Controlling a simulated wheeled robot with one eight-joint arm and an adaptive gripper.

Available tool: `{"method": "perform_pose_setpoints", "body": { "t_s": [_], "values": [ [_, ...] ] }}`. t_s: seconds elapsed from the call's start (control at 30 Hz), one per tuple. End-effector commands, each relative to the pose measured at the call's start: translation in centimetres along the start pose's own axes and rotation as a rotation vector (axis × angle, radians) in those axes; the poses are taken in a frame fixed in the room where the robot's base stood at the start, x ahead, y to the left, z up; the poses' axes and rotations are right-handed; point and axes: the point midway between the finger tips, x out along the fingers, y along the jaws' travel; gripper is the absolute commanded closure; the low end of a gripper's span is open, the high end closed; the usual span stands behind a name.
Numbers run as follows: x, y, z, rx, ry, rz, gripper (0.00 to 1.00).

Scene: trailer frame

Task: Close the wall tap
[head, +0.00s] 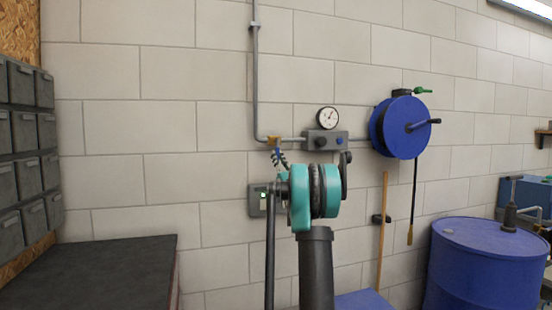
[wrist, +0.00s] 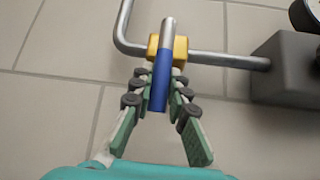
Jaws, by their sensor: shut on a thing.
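The wall tap has a brass-yellow body (wrist: 179,48) on a grey metal pipe, and a blue handle (wrist: 161,82) with a bare silver end. In the wrist view the handle lies across the horizontal pipe run. My gripper (wrist: 160,74) is shut on the blue handle, one finger on each side, close to the brass body. In the head view the brass body (head: 274,141) shows just above my gripper (head: 279,157). My arm hides part of the area below it.
A grey box (head: 325,140) with a gauge (head: 328,118) sits right of the tap on the pipe. A blue hose reel (head: 400,128) is further right, above a blue drum (head: 486,262). A dark bench (head: 90,268) and grey bins (head: 24,140) stand left.

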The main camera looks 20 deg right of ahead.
Motion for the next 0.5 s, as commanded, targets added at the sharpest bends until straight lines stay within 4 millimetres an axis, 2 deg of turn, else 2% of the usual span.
{"method": "perform_pose_setpoints", "body": {
  "t_s": [0.1, 0.13, 0.27, 0.5],
  "values": [
    [0.14, 0.13, -0.03, 0.002, 0.000, 0.002, 1.00],
    [0.14, 0.13, -0.03, 0.002, 0.000, 0.002, 0.81],
    [0.12, 0.13, -0.03, 0.001, 0.000, 0.002, 0.65],
    [0.08, 0.10, -0.01, 0.000, 0.000, 0.001, 0.63]
  ]
}}
